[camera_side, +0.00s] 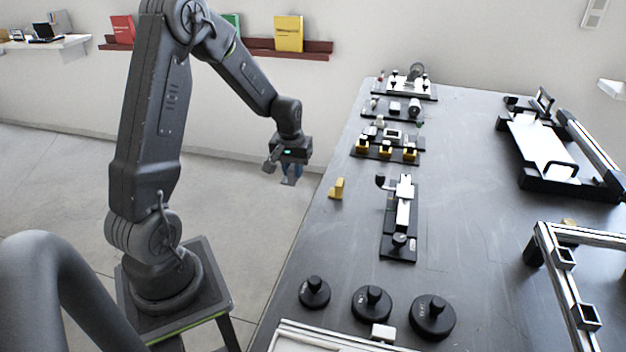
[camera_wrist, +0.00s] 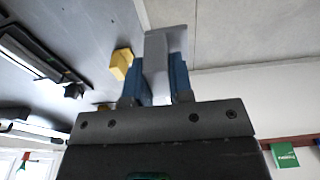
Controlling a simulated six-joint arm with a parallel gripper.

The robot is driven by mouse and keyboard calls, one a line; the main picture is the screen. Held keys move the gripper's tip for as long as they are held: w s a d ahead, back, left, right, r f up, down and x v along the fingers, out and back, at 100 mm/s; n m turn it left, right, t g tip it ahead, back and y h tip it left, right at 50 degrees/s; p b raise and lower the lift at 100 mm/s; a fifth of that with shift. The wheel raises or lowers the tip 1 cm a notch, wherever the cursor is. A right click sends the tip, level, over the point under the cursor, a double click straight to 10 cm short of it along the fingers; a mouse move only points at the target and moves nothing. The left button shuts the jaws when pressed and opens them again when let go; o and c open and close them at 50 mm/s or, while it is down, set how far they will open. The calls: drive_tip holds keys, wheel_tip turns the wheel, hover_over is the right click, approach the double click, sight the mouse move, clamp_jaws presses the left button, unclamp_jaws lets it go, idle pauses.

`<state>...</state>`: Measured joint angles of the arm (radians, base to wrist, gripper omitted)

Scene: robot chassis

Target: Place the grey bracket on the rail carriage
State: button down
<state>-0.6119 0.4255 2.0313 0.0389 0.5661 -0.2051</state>
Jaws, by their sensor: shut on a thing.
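My gripper (camera_side: 291,171) hangs in the air left of the table's left edge in the side view. Its blue fingers are shut on a grey bracket (camera_side: 288,181). In the wrist view the grey bracket (camera_wrist: 160,52) shows between the fingers and sticks out past their tips. The rail carriage (camera_side: 404,191) is a pale block on a dark-based linear rail near the middle of the table. It is to the right of my gripper and apart from it. The rail also seems to show at the left of the wrist view, but the carriage is not clear there.
A yellow bracket (camera_side: 338,188) stands on the table between my gripper and the rail. Black knobbed discs (camera_side: 372,304) sit at the front. Fixtures with yellow blocks (camera_side: 386,152) stand behind the rail. A grey frame (camera_side: 566,268) is at right. The table between rail and frame is clear.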

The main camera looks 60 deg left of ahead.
drive_tip(key=shift+s+a+r, duration=0.3)
drive_tip(key=shift+w+a+r, duration=0.1)
drive_tip(key=shift+w, duration=0.15)
drive_tip(key=w+r+m, duration=0.2)
drive_tip(key=w+m, duration=0.5)
drive_tip(key=w, duration=0.5)
drive_tip(key=m+h, duration=0.2)
drive_tip(key=m, duration=0.5)
hover_over(408, 193)
drive_tip(key=f, duration=0.4)
drive_tip(key=shift+s+a, duration=0.2)
drive_tip(key=shift+f, duration=2)
drive_tip(key=shift+f+n, duration=0.15)
drive_tip(key=shift+n, duration=0.15)
drive_tip(key=c, duration=1)
unclamp_jaws()
